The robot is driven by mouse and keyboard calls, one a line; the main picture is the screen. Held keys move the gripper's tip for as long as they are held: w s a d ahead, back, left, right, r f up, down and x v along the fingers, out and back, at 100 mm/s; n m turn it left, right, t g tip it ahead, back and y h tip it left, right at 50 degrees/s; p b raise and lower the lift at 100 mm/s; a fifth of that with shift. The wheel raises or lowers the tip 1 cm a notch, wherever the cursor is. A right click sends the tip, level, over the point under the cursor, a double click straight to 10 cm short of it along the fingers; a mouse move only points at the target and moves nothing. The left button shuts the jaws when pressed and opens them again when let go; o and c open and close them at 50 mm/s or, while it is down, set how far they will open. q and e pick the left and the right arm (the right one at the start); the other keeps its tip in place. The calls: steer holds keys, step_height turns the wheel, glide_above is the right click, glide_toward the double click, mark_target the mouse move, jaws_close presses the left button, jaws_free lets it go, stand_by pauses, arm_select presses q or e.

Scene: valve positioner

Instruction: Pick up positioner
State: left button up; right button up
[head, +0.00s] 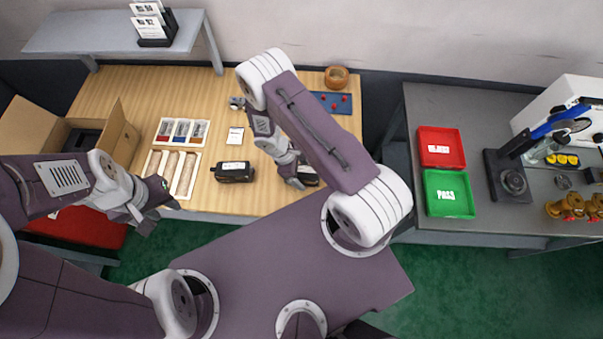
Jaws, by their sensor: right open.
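A black box-shaped device with a light label, which looks like a positioner (233,173), lies on the wooden workbench (215,95) near its front edge. My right gripper (297,176) is open and points down at the front of the bench, to the right of that device and apart from it. A dark object (310,178) shows at its fingers, mostly hidden by the gripper; I cannot tell whether it is another device. My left gripper (152,205) is in front of the bench's left part, its fingers apart with nothing seen between them.
An open cardboard box (118,137) stands at the left. Trays with packets (182,132), a white card (235,136) and a blue mat (338,103) lie on the bench. A grey table at right holds a red tray (441,147), a green tray (448,193) and a black stand (508,176).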

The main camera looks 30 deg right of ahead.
steer(key=shift+d, duration=0.15)
steer(key=shift+f+b, duration=0.25)
steer(key=shift+b, duration=0.1)
stand_by(0.4)
jaws_close()
